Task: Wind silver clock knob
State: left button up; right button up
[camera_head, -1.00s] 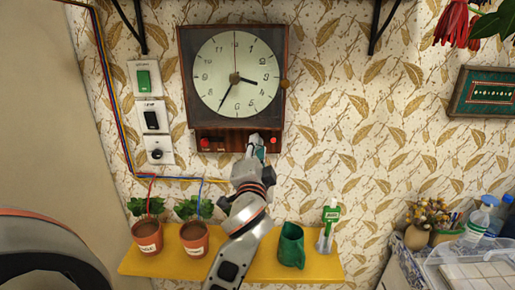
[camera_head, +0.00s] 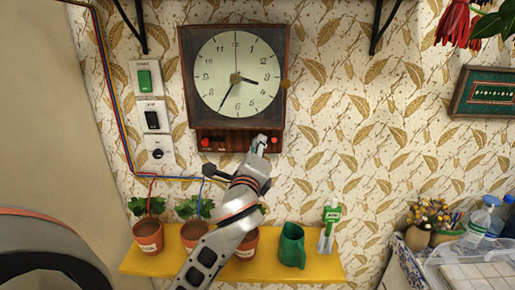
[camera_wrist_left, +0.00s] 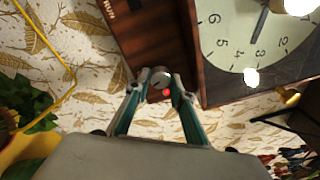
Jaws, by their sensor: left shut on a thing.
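The square wooden clock (camera_head: 281,70) with a pale dial hangs on the wall in the head view. Its lower wooden panel (camera_head: 232,142) has small red parts at left and right. My left gripper (camera_head: 261,143) is at the right half of this panel. In the left wrist view, a silver knob (camera_wrist_left: 160,78) sits between the two fingertips of my left gripper (camera_wrist_left: 158,88), which is shut on it. A small red part shows right by the knob. In the head view the gripper mostly hides the knob. My right gripper is not in view.
A yellow shelf (camera_head: 170,262) below holds potted plants (camera_head: 148,236), a green jug (camera_head: 291,246) and a green-and-white tube (camera_head: 329,230). Wall switches (camera_head: 151,116) and coloured wires are left of the clock.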

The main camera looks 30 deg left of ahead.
pick_arm(q)
jog(key=shift+w+r+m+g+y, duration=0.1)
jog(key=shift+m+g+y, duration=0.4)
jog(key=shift+m, duration=5.25)
jog(key=shift+s+r+m+g+y, duration=0.1)
jog(key=shift+m+g+y, duration=0.35)
jog(key=shift+m, duration=5.25)
jog(key=shift+w+r+m+g+y, duration=0.1)
jog(key=shift+m+g+y, duration=0.4)
jog(key=shift+m, duration=5.25)
jog(key=o, duration=1.1)
jog(key=shift+d, duration=0.1)
jog(key=shift+f, duration=0.1)
